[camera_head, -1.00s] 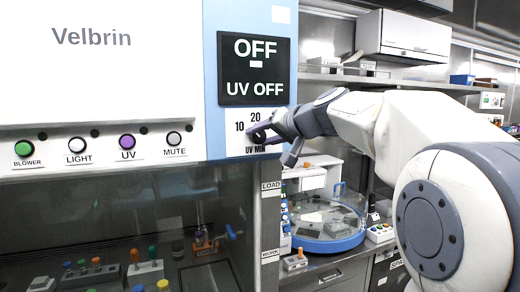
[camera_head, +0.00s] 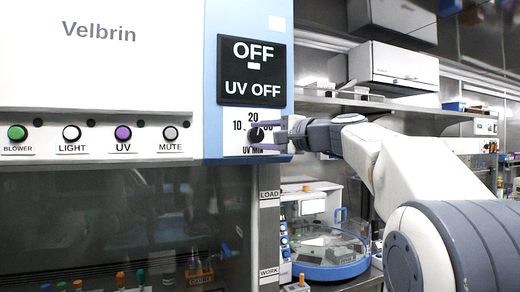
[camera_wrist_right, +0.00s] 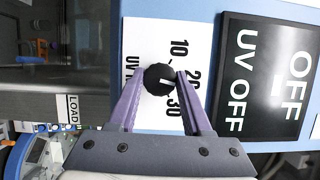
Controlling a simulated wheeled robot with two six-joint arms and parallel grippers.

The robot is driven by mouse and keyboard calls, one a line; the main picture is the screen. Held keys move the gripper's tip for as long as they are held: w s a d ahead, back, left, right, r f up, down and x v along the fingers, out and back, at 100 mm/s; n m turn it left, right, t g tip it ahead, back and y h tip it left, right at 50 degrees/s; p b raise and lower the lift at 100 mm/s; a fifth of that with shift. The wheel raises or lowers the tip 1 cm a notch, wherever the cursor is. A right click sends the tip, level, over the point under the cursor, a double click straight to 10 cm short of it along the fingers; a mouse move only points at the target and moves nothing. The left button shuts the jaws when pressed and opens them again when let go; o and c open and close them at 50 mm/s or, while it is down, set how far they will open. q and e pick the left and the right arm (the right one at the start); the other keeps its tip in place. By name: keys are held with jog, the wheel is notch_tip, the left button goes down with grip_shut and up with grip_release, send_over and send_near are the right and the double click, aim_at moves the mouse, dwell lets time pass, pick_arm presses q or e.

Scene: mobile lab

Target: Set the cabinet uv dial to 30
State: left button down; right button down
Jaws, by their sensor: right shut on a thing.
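The cabinet's UV dial (camera_head: 257,135) is a round black knob on a white label panel marked 10, 20 and 30, over the words UV MIN. In the right wrist view the dial (camera_wrist_right: 159,79) sits between the purple fingertips of my right gripper (camera_wrist_right: 160,82), which is shut on it. A short white mark on the knob points roughly toward the 20 side; its exact setting is hard to read. In the head view my right gripper (camera_head: 268,134) reaches in from the right and partly covers the 30. My left gripper is not in view.
The display (camera_head: 252,72) above the dial reads OFF and UV OFF. The BLOWER, LIGHT, UV and MUTE buttons (camera_head: 123,133) line the panel to the left. A blue round-based device (camera_head: 325,255) stands on the bench at lower right, below my arm.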

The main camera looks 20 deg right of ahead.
jog(key=m+b, duration=0.1)
jog(key=m, duration=0.1)
jog(key=m+t+b, duration=0.1)
jog(key=m+b, duration=0.1)
jog(key=m+t+b, duration=0.1)
jog(key=b, duration=0.1)
jog(key=shift+f+m, duration=0.4)
jog(key=shift+r+m+t+h+b, duration=0.1)
jog(key=shift+m+t+h+b, duration=0.25)
jog(key=shift+m+b, duration=0.55)
jog(key=shift+m+t+h+b, duration=0.25)
jog(key=shift+m+t+b, duration=0.25)
jog(key=shift+m, duration=1.1)
jog(key=shift+c, duration=1.7)
grip_release()
jog(key=shift+s, duration=0.1)
jog(key=b+v, duration=0.4)
jog(key=v, duration=0.6)
